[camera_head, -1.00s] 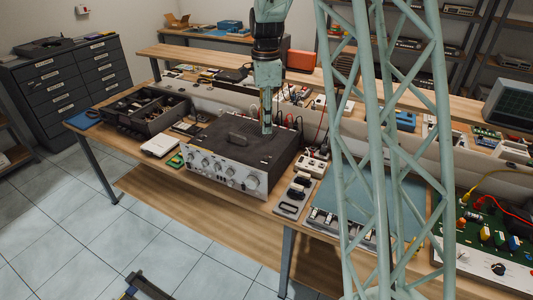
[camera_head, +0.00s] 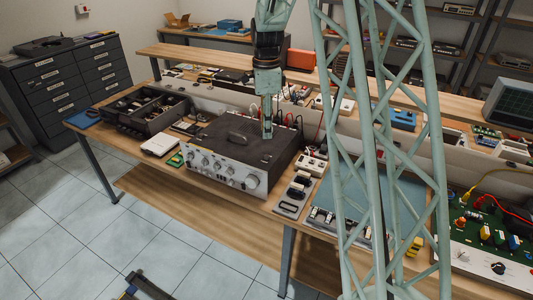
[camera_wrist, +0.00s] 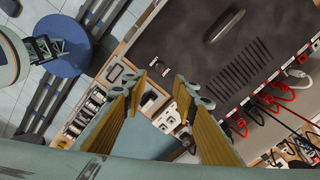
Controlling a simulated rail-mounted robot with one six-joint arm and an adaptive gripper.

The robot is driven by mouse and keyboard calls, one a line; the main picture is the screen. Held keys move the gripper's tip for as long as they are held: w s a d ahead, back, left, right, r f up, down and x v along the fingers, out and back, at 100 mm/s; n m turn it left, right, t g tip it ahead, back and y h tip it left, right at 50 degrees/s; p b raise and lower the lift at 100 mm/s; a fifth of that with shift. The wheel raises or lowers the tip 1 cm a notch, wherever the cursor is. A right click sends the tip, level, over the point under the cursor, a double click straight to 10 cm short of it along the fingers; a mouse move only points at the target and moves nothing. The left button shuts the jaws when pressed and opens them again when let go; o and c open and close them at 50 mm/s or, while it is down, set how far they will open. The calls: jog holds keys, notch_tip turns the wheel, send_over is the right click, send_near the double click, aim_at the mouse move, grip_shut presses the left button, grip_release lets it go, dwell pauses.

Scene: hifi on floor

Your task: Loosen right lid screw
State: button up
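The hifi unit (camera_head: 215,165) stands on the bench, with a silver knobbed front and a dark lid (camera_head: 225,135). The lid fills the upper middle of the wrist view (camera_wrist: 195,50), with a raised handle-like part (camera_wrist: 224,25) and a row of vent slots (camera_wrist: 240,70). My gripper (camera_head: 267,136) points down at the right end of the unit in the head view. In the wrist view my gripper (camera_wrist: 167,85) has its two yellow-padded fingers apart, with nothing visibly held. The right lid screw is too small or hidden to make out. Contact with the lid cannot be told.
Red and black cables (camera_wrist: 270,97) rise from the unit's back edge. Small devices (camera_head: 295,192) and a blue mat (camera_head: 350,190) lie right of the unit. A dark parts tray (camera_head: 147,110) and a white box (camera_head: 160,145) lie left. A blue round stool (camera_wrist: 60,43) stands on the floor.

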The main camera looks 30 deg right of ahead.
aim_at(267, 156)
notch_tip(267, 156, down, 12)
jog(key=shift+r+b, duration=0.2)
jog(key=shift+b, duration=0.25)
jog(key=shift+c, duration=0.2)
jog(key=c, duration=0.8)
